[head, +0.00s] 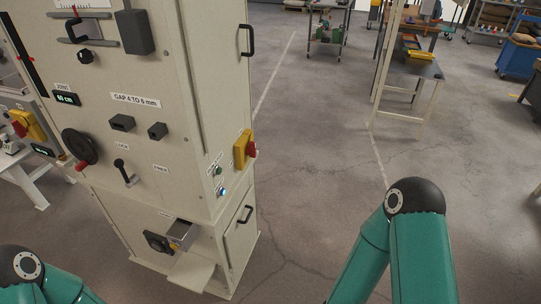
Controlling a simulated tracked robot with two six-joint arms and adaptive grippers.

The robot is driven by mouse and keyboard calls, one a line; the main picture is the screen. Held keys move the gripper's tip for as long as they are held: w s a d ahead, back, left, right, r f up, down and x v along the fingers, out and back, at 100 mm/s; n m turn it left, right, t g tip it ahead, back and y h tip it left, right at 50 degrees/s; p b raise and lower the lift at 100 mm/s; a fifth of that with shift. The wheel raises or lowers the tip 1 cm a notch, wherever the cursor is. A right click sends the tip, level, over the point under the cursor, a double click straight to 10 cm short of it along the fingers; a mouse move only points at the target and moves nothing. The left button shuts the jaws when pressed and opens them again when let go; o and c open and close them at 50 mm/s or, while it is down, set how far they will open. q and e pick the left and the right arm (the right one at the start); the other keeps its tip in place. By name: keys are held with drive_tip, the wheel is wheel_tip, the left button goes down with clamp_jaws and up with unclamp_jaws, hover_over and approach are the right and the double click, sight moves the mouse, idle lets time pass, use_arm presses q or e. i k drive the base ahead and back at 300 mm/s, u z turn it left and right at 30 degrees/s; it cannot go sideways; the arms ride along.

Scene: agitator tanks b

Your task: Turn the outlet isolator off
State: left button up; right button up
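A yellow isolator box (241,145) with a red knob (252,150) is on the right side face of the cream cabinet (180,95). A second yellow switch box (32,122) with a red knob (19,129) shows at the left edge. The labels near both are too small to read, so I cannot tell which is the outlet isolator, nor either knob's setting. Teal links of my two arms show at the bottom left and bottom right. Neither gripper is in view, and nothing of mine touches the cabinet.
A lit button (222,191) is on the side face. Concrete floor (300,150) is clear to the right, up to a workbench (415,68).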

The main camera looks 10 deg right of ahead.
sight(251, 150)
drive_tip(key=u, duration=0.15)
drive_tip(key=i, duration=0.9)
drive_tip(key=z, duration=0.05)
